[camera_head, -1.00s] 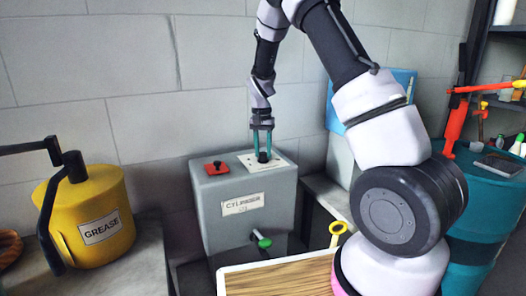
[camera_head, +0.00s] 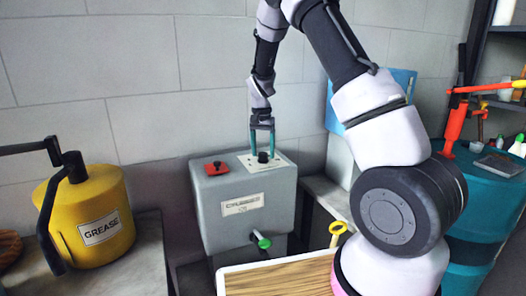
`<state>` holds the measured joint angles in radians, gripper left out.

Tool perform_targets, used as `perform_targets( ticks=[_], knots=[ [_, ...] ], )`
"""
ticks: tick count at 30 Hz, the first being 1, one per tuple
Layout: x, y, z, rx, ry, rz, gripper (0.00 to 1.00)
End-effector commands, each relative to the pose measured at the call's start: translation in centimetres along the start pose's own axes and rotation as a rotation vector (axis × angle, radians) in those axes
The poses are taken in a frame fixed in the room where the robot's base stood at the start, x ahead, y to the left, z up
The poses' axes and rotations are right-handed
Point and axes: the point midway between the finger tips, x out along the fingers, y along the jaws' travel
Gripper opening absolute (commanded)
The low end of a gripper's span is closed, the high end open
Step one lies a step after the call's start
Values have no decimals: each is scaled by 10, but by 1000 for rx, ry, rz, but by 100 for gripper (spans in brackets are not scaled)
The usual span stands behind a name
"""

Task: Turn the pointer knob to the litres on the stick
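A grey box-shaped tank (camera_head: 245,225) with a white label on its front stands against the wall. On its top, at the right, a small black knob (camera_head: 263,157) sits on a white dial plate (camera_head: 249,164); the markings are too small to read. My gripper (camera_head: 263,152) points down over the knob, with its two teal fingers apart, one on each side of it. From this view I cannot tell whether the fingers touch the knob. I cannot make out a measuring stick with litres for certain.
A red cap (camera_head: 216,168) is on the tank's top left, and a green-ended tap (camera_head: 262,242) on its front. A yellow grease drum (camera_head: 90,215) with a black handle stands left. A wooden board (camera_head: 280,278) lies in front. A teal drum (camera_head: 485,195) stands right.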

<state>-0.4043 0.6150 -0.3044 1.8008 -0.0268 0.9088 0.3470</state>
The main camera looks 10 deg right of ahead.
Motion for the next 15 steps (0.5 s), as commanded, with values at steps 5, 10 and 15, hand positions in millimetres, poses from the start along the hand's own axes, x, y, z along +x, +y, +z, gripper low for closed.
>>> perform_targets(
  ticks=[5, 10, 15],
  knots=[
    [-2, 0, 0, 0, -1, 0, 71],
    [-22, -1, 0, 0, 0, -2, 71],
    [-58, -1, 0, -2, 3, -4, 71]
  ],
)
